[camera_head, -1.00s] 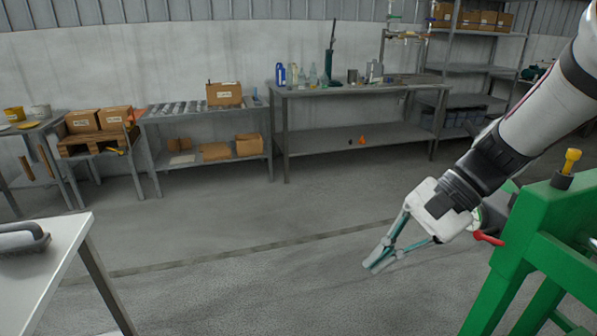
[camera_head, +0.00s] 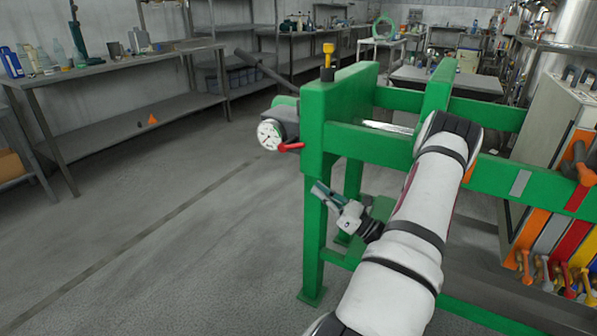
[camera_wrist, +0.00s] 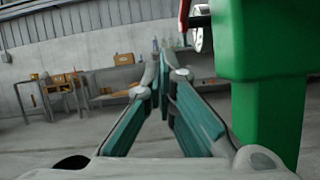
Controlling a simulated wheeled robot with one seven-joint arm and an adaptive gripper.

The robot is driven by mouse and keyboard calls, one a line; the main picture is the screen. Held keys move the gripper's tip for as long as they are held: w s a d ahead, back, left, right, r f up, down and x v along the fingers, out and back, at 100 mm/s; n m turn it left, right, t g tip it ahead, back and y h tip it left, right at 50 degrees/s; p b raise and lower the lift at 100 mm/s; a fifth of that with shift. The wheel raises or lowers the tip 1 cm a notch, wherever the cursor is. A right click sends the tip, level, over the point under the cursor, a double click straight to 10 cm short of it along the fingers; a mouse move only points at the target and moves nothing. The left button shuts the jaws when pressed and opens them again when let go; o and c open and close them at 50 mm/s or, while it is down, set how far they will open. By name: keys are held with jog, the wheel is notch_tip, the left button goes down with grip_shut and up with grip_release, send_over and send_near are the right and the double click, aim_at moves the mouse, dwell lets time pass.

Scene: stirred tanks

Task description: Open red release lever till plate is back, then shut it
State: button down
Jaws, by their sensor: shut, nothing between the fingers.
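A red lever (camera_head: 291,147) sticks out beside a round white gauge (camera_head: 269,134) on the left end of a green frame (camera_head: 345,110). In the wrist view the red lever (camera_wrist: 184,20) shows at the top, with part of the gauge (camera_wrist: 202,37) beside the green post (camera_wrist: 270,95). My gripper (camera_head: 318,188) is below the lever, in front of the green leg, apart from the lever. Its fingers (camera_wrist: 162,58) are shut and empty. I cannot make out the plate for certain.
A yellow-topped knob (camera_head: 328,55) stands on the green frame. A long dark handle (camera_head: 265,72) slopes up behind the gauge. Open floor (camera_head: 180,220) lies left of the frame, with metal shelves (camera_head: 130,60) beyond.

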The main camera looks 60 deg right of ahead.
jog(key=s+d+f+m+h, duration=0.2)
jog(key=b, duration=0.2)
send_near(294, 146)
jog(key=w+f, duration=0.4)
jog(key=w, duration=0.1)
jog(key=r, duration=0.1)
jog(key=w+r, duration=0.1)
jog(key=r+b, duration=0.1)
jog(key=shift+w+d+r, duration=0.15)
jog(key=shift+w+r, duration=0.1)
jog(key=shift+r, duration=0.1)
jog(key=shift+r, duration=0.15)
jog(key=shift+s+r+p, duration=0.1)
jog(key=shift+r+p, duration=0.05)
jog(key=shift+p, duration=0.6)
